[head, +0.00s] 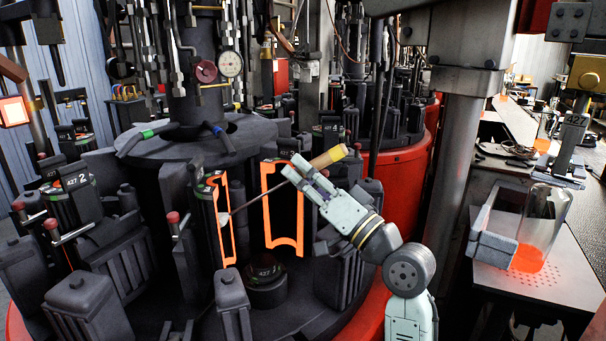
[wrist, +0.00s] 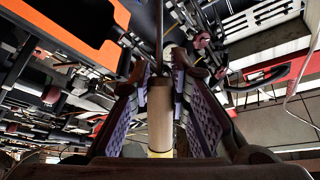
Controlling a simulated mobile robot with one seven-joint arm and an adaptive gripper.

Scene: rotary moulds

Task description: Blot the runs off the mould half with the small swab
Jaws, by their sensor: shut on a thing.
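The small swab has a tan handle (head: 328,158) with a yellow end and a thin rod. My gripper (head: 298,172) is shut on the handle, which also shows between the fingers in the wrist view (wrist: 160,118). The rod slants down and left to a pale tip at the left mould half (head: 209,222), by its glowing orange inner edge. I cannot tell whether the tip touches the surface. The other mould half (head: 283,243), also orange-edged, stands open to the right. Runs on either half are too small to make out.
Dark moulds and red-knobbed clamp handles (head: 173,217) crowd the round machine. A grey post (head: 450,150) stands right of my arm. A glass jar (head: 540,225) with an orange glowing base stands on a side table (head: 565,280). Free room is narrow between the halves.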

